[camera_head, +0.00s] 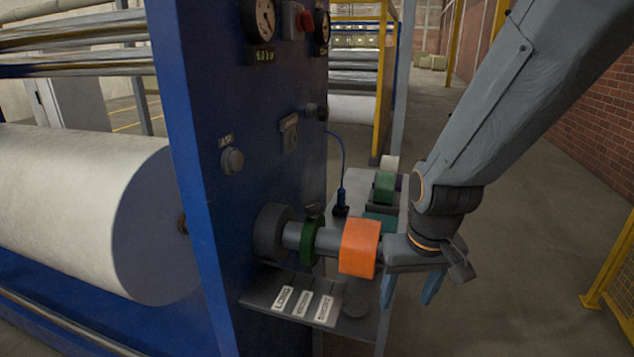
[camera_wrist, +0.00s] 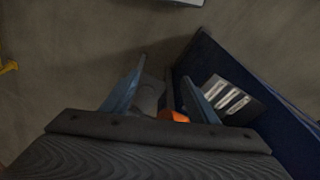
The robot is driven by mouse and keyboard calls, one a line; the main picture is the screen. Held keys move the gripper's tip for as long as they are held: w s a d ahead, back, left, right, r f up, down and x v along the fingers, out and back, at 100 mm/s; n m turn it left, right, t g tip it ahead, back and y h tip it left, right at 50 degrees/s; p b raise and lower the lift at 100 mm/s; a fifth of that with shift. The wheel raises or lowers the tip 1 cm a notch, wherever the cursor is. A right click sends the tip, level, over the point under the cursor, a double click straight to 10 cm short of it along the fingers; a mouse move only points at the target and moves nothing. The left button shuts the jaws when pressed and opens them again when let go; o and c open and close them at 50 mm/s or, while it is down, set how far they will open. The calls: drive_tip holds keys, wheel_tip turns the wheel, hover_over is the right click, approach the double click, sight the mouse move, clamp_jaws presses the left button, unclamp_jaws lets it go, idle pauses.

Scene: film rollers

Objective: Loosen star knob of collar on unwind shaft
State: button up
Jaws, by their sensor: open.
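The unwind shaft (camera_head: 328,239) sticks out to the right from the blue machine panel. A green collar (camera_head: 308,243) sits around it, with a small dark knob (camera_head: 314,210) on its top; the knob's star shape is too small to make out. An orange sleeve (camera_head: 358,249) is at the shaft's outer end. My gripper (camera_head: 410,288) is to the right of the orange sleeve, with its blue fingers pointing down, open and empty. In the wrist view the open fingers (camera_wrist: 163,88) show with a bit of the orange sleeve (camera_wrist: 177,116) between them; I cannot see the collar there.
A shelf with several white labels (camera_head: 304,302) lies below the shaft. A bench with a green roll (camera_head: 384,186) stands behind. A large white roll (camera_head: 90,210) is left of the panel (camera_head: 255,130). A yellow fence (camera_head: 612,275) is at far right, with clear floor before it.

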drive_tip(key=w+a+r+n+p, duration=0.1)
drive_tip(key=w+a+r, duration=0.1)
drive_tip(key=w+r, duration=0.1)
drive_tip(key=w+a+r+n+t+p, duration=0.1)
drive_tip(key=w+a+r, duration=0.1)
drive_tip(key=w+r, duration=0.2)
drive_tip(key=w+a+r+y+p, duration=0.1)
drive_tip(key=w+a+r, duration=0.2)
drive_tip(key=w, duration=0.1)
drive_tip(key=shift+a+r+n, duration=0.1)
drive_tip(key=shift+r+n, duration=0.25)
drive_tip(key=shift+n, duration=0.05)
drive_tip(key=n+t+y, duration=0.1)
drive_tip(key=n, duration=0.1)
approach(314, 206)
drive_tip(key=shift+p+x, duration=1.2)
drive_tip(key=shift+x, duration=2.7)
drive_tip(key=shift+c, duration=0.2)
drive_tip(key=c, duration=1)
